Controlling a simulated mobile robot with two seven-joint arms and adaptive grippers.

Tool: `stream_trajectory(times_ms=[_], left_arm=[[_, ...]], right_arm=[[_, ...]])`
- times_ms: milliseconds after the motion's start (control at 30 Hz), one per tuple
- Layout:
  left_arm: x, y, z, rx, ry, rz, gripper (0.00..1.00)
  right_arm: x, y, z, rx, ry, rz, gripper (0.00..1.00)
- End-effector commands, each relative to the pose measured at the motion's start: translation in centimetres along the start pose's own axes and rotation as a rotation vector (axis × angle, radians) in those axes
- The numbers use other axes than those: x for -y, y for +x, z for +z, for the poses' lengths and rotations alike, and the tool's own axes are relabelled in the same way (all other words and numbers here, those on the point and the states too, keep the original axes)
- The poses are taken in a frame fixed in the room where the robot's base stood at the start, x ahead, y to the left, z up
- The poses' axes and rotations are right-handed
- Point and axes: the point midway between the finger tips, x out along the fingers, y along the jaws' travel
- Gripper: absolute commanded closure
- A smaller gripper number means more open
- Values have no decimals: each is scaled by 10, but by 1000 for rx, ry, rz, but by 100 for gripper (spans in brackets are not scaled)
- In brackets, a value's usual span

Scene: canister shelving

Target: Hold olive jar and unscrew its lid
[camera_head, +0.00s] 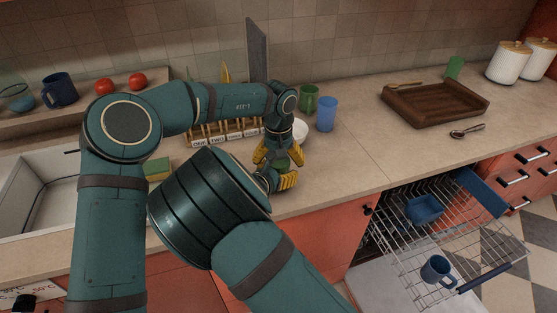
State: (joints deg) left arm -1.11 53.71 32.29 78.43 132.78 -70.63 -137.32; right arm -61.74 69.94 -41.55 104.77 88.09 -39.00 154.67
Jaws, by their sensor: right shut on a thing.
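My left arm comes over from the left and its gripper (279,152) points down at the counter, its yellow fingers around the top of a small greenish thing. My right arm comes in from the bottom and its gripper (284,178) is just below and touching or nearly touching the left one. The right gripper is shut on the greenish thing, which seems to be the olive jar (281,162). The jar is mostly hidden by both grippers. The lid cannot be made out, and whether the left fingers are closed on it cannot be told.
A green mug (309,99), a blue cup (327,114) and a labelled rack (228,131) stand behind the grippers. A brown wooden tray (435,104) lies to the right. An open dishwasher rack (440,235) juts out below the counter. The counter right of the grippers is clear.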

Motion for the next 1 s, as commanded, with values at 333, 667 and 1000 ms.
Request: stream_trajectory(times_ms=[333, 667, 1000], left_arm=[[0, -22, -1, -3, -1, 2, 9], [0, -45, 0, 0, 0, 0, 9], [0, -45, 0, 0, 0, 0, 9]], right_arm=[[0, 0, 0, 0, 0, 0, 100], [0, 0, 0, 0, 0, 0, 100], [0, 0, 0, 0, 0, 0, 0]])
